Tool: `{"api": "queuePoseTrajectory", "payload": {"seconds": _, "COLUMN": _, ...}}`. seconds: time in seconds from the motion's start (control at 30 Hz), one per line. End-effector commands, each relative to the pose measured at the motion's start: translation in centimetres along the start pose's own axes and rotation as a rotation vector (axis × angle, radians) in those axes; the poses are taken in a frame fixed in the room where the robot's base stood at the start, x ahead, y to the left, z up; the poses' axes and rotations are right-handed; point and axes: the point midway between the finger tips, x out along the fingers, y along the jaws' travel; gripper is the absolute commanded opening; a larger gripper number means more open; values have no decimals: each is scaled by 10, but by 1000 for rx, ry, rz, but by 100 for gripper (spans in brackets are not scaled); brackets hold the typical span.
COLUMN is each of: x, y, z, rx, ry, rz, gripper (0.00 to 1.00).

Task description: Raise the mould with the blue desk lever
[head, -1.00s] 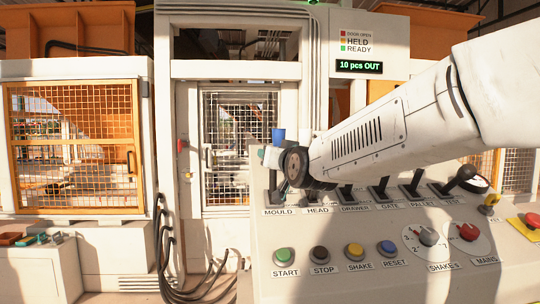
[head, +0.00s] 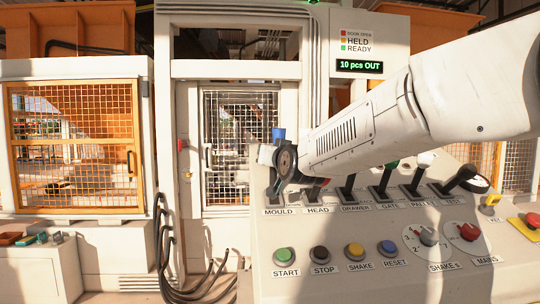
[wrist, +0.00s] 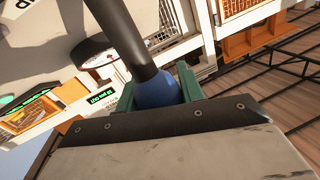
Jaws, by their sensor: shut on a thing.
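The blue desk lever has a blue knob (wrist: 153,93) on a thick black shaft, seen close in the wrist view. My gripper (wrist: 157,87) has green jaws on both sides of the knob and is shut on it. In the head view my gripper (head: 267,156) is over the MOULD slot (head: 276,200) at the left end of the console. My wrist hides most of that lever there. The mould itself cannot be made out.
The sloping console (head: 330,285) carries a row of levers to the right, including a green-knobbed GATE lever (head: 390,165). START (head: 285,256) and other buttons lie below. The display (head: 359,66) reads "10 pcs OUT". Cables (head: 172,265) hang left of the console.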

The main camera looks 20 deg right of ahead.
Motion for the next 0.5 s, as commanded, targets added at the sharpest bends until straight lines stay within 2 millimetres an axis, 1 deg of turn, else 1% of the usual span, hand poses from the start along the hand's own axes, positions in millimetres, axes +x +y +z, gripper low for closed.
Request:
{"api": "queuePoseTrajectory", "payload": {"seconds": 0.1, "x": -20, "y": -5, "z": 0, "rx": 1, "ry": 0, "rz": -3, "gripper": 0}}
{"api": "queuePoseTrajectory", "payload": {"seconds": 0.23, "x": -41, "y": -8, "z": 3, "rx": 2, "ry": 1, "rz": -2, "gripper": 0}}
{"api": "queuePoseTrajectory", "payload": {"seconds": 0.33, "x": -49, "y": -10, "z": 5, "rx": 0, "ry": 2, "rz": -3, "gripper": 0}}
{"api": "queuePoseTrajectory", "payload": {"seconds": 0.5, "x": -50, "y": -11, "z": 4, "rx": 1, "ry": 4, "rz": -3, "gripper": 0}}
